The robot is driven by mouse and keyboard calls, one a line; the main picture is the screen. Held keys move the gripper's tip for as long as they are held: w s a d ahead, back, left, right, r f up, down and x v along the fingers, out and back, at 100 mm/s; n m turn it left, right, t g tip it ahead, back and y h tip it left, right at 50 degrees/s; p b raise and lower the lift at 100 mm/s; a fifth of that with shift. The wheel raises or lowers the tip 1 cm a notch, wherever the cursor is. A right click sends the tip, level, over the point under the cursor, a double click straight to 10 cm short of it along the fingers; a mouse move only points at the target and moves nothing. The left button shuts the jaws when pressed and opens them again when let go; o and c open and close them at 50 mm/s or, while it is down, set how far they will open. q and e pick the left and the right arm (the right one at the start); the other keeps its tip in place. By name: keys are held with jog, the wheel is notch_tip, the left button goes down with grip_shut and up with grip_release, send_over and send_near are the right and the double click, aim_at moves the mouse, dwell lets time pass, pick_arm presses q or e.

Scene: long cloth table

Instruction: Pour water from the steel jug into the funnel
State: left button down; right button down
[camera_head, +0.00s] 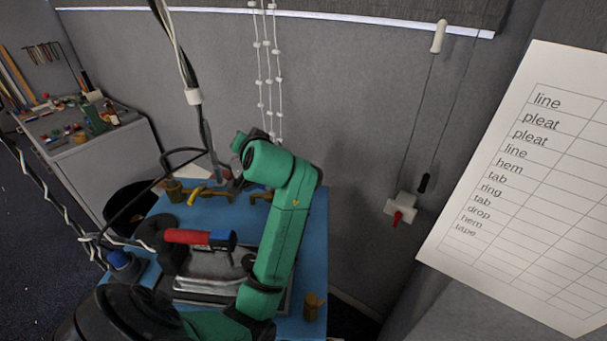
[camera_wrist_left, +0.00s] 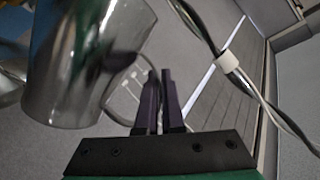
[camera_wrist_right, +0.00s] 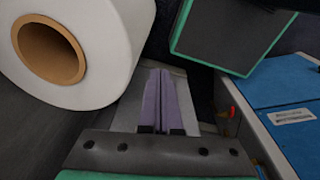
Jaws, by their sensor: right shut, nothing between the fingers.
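The steel jug (camera_wrist_left: 85,65) is large and close at the upper left of the left wrist view, shiny and tilted. My left gripper (camera_wrist_left: 160,75) is beside it, its fingers almost together at the jug's thin curved handle; the exact contact is hard to see. In the head view my green left arm reaches over the blue table, and its wrist hides most of the gripper and jug. My right gripper (camera_wrist_right: 158,75) is shut and empty. I cannot make out the funnel clearly, nor any water.
The blue table (camera_head: 312,225) carries brown brackets, a red-handled tool (camera_head: 200,238) and a grey metal tray. Cables hang at its left. A grey cabinet (camera_head: 95,150) stands at back left. A large white roll (camera_wrist_right: 75,45) is close to my right gripper.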

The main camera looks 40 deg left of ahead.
pick_arm(q)
jog(key=shift+w+d+r, duration=0.15)
jog(key=shift+r, duration=0.1)
dwell(0.5)
jog(key=shift+w+d+r+m+y, duration=0.2)
jog(key=shift+w+d+r+m, duration=0.25)
jog(key=shift+w+d, duration=0.1)
jog(key=shift+w+d+r+m+y, duration=0.2)
jog(key=shift+w+d+r+m, duration=0.1)
jog(key=shift+w+d+m, duration=0.2)
dwell(2.4)
jog(key=shift+w+d+r+m+y, duration=0.3)
jog(key=shift+w+d+r+m, duration=0.15)
jog(key=shift+w+r+m, duration=0.1)
dwell(1.7)
jog(key=s+a+f+n, duration=0.1)
jog(key=s+a+f+n+h, duration=0.1)
jog(key=s+a, duration=0.1)
jog(key=shift+s+f, duration=0.15)
jog(key=shift+f, duration=0.2)
jog(key=shift+s+a+f+n+t+h+b, duration=0.4)
jog(key=shift+s+a+f+n+h+b, duration=0.2)
jog(key=shift+f+n, duration=0.3)
jog(key=shift+s+a+r+p, duration=0.1)
jog(key=shift+a+p, duration=0.05)
jog(key=shift+p, duration=0.15)
